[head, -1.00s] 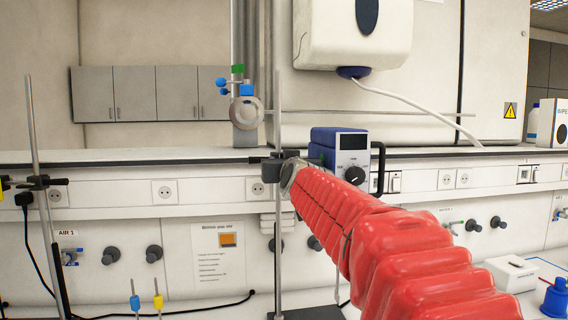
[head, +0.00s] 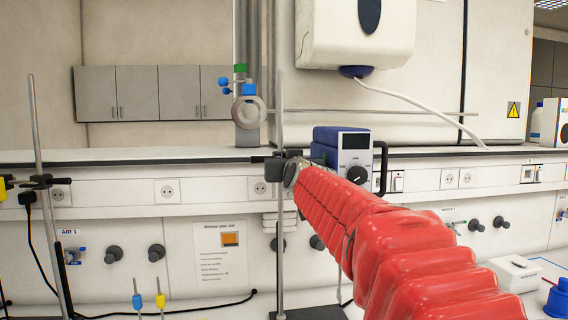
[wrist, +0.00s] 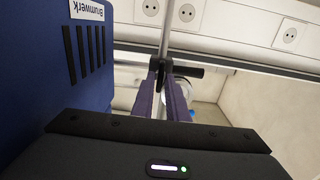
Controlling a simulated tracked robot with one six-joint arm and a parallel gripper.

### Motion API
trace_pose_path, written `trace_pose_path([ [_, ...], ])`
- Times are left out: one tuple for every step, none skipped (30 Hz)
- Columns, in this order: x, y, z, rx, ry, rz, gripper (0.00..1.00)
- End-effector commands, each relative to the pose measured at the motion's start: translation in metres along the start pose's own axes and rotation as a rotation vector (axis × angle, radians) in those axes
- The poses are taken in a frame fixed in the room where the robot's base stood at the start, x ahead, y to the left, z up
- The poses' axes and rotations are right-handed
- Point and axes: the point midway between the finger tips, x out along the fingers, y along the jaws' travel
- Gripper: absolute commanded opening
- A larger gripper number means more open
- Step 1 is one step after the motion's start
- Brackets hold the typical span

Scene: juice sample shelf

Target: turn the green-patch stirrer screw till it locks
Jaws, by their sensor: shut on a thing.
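The stirrer (head: 345,150), a blue box with a grey front, display and black dial, sits beside a thin metal stand rod (head: 280,220). Its blue side, with slots and a label, fills the left of the wrist view (wrist: 82,45). A black clamp (head: 275,164) is on the rod at the stirrer's height. In the wrist view, my gripper (wrist: 162,88) points at the dark clamp screw (wrist: 158,70) by the rod, its fingers closed around the screw's end. The fingers mostly hide the screw, and I see no green patch on it. In the head view my red-sleeved arm hides the gripper.
Another rod with a clamp (head: 40,182) stands at the left. A white dispenser (head: 352,32) hangs above the stirrer. A white box (head: 512,272) lies at the lower right. The stirrer's body is close beside my gripper.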

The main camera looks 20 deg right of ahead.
Motion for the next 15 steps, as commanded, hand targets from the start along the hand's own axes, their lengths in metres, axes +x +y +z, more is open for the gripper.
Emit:
trace_pose_path([
  [0.0000, -0.0021, 0.0002, 0.005, -0.002, -0.004, 0.00],
  [0.0000, -0.0019, 0.0001, 0.009, -0.002, -0.003, 0.00],
  [0.0000, -0.0018, 0.0002, 0.013, -0.002, -0.003, 0.00],
  [0.0000, -0.0017, 0.0002, 0.018, -0.002, -0.003, 0.00],
  [0.0000, -0.0016, 0.0002, 0.025, -0.002, -0.003, 0.00],
  [0.0000, -0.0014, 0.0002, 0.033, -0.002, -0.003, 0.00],
  [0.0000, -0.0013, 0.0003, 0.040, -0.002, -0.002, 0.00],
  [0.0000, -0.0012, 0.0002, 0.048, -0.002, -0.002, 0.00],
  [0.0000, -0.0011, 0.0003, 0.060, -0.002, -0.002, 0.00],
  [0.0000, -0.0010, 0.0003, 0.069, -0.001, -0.002, 0.00],
  [0.0000, -0.0009, 0.0004, 0.080, -0.001, -0.002, 0.00],
  [0.0000, -0.0007, 0.0004, 0.093, -0.001, -0.001, 0.00],
  [-0.0001, -0.0006, 0.0004, 0.105, -0.001, -0.001, 0.00],
  [-0.0001, -0.0005, 0.0005, 0.116, -0.001, -0.001, 0.00],
  [-0.0001, -0.0003, 0.0005, 0.134, -0.001, -0.001, 0.00],
])
